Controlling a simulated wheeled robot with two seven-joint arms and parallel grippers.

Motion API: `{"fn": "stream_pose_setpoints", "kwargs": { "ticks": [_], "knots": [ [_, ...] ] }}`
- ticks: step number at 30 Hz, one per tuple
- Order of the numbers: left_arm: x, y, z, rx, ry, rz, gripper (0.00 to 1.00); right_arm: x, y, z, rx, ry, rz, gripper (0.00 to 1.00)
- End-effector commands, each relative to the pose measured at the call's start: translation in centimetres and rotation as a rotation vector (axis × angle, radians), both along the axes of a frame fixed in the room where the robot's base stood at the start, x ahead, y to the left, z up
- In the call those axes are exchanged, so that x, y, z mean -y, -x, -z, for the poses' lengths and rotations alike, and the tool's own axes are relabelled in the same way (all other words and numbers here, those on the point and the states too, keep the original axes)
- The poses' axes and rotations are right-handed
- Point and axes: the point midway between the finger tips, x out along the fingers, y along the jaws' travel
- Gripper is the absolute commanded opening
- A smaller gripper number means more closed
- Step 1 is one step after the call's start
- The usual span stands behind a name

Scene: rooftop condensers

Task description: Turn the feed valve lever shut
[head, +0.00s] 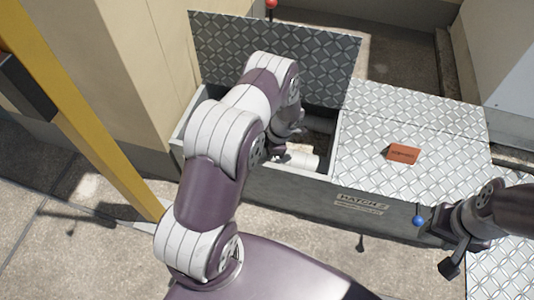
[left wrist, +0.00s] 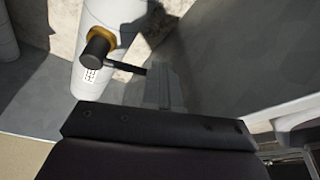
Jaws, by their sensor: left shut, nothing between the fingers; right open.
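The feed valve shows in the left wrist view as a brass collar with a black hub (left wrist: 97,46) on a white pipe (left wrist: 115,20). Its black lever (left wrist: 126,72) points right from the hub in that picture. My left gripper (left wrist: 162,88) is shut and empty, its grey fingers close to the lever's free end; I cannot tell whether they touch. In the head view my left gripper (head: 290,140) reaches down into the open hatch, where a white pipe (head: 303,159) shows; my arm hides the valve there. My right gripper (head: 441,250) is open and empty at the box's front right.
The raised chequered lid (head: 325,65) stands behind the opening. An orange block (head: 403,154) lies on the closed chequered cover (head: 365,175) to the right. A yellow post (head: 85,110) and beige wall (head: 105,55) stand at left. Blue (head: 418,221) and red (head: 271,4) balls show near the box.

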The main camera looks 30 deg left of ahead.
Motion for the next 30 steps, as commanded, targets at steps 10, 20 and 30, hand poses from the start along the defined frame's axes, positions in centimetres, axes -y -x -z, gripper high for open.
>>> {"fn": "stream_pose_setpoints", "kwargs": {
  "ticks": [10,20,30],
  "knots": [
    [-0.51,0.58,0.02,-0.003,0.000,0.194,0.00,0.00,0.00,-0.56,0.000,0.000,0.000,0.43],
    [-0.87,0.80,0.05,-0.002,0.000,0.256,0.00,0.00,0.00,-0.69,0.000,0.000,0.000,0.43],
    [-0.89,0.79,0.05,-0.002,0.000,0.258,0.00,0.00,0.00,-0.68,0.000,0.000,0.000,0.43]
  ]
}}
